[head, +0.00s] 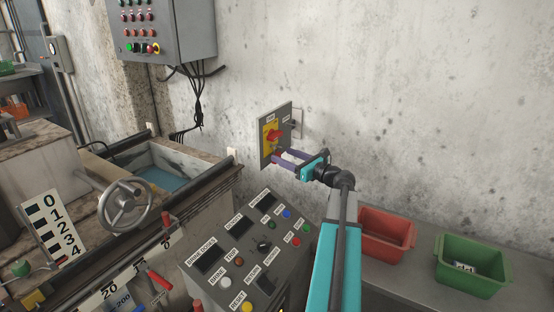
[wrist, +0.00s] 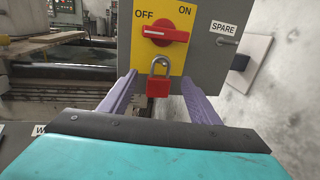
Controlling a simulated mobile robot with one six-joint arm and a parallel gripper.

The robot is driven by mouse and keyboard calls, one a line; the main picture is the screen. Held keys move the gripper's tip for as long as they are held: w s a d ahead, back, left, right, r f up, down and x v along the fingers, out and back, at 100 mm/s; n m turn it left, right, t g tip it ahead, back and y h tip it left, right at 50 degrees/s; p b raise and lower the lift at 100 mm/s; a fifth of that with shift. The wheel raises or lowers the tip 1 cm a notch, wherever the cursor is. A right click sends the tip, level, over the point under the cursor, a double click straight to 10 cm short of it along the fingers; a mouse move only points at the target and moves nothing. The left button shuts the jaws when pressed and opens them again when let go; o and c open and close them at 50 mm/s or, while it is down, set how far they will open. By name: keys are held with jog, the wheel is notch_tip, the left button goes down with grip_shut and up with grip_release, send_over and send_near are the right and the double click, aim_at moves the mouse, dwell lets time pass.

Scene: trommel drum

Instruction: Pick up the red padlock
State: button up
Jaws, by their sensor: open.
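The red padlock (wrist: 158,88) hangs by its silver shackle at the lower part of a yellow switch plate, just below the red rotary handle (wrist: 166,33). The handle lies level, between the words OFF and ON above it. My gripper (wrist: 159,78) is open, its purple fingers reaching forward on both sides of the padlock in the wrist view. I cannot tell whether either finger touches it. In the head view my gripper (head: 283,159) is close to the grey switch box (head: 267,155), and the fingers largely hide the padlock.
A hook or peg labelled SPARE (wrist: 240,61) sticks out right of the plate. A button console (head: 250,250) stands below my arm. A red bin (head: 385,238) and a green bin (head: 472,262) sit on a bench at right. A handwheel (head: 125,204) is at left.

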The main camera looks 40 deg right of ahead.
aim_at(276, 153)
jog(key=shift+w+a, duration=0.1)
jog(key=shift+w, duration=1.2)
jog(key=shift+c, duration=0.2)
jog(key=c, duration=1.2)
jog(key=shift+o, duration=0.2)
jog(key=shift+r, duration=0.25)
